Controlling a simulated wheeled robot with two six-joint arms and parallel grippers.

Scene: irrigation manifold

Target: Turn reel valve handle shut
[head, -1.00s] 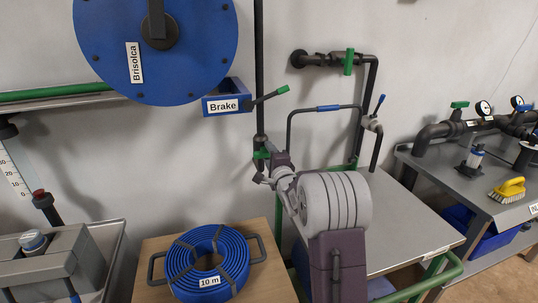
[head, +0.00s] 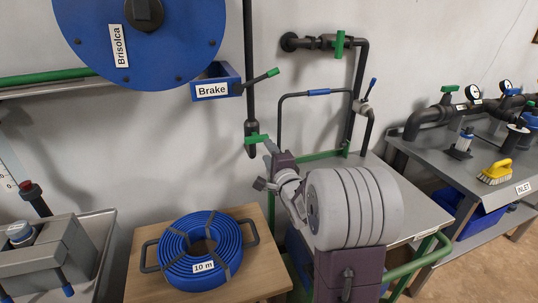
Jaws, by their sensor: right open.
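A small green valve handle (head: 257,139) sits at the lower end of the dark vertical pipe (head: 249,80) beside the blue hose reel (head: 140,45), and lies roughly level across it. My right gripper (head: 264,166) is open and empty just below and right of this handle. One finger points up near the handle's right end; I cannot tell whether they touch. Another green handle (head: 339,45) stands upright on the wall pipe (head: 310,43). My left gripper is not in view.
A coiled blue hose (head: 200,256) lies on a wooden board (head: 140,288) below. A trolley (head: 405,195) with a metal frame stands to the right. A bench (head: 460,178) with gauges is farther right.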

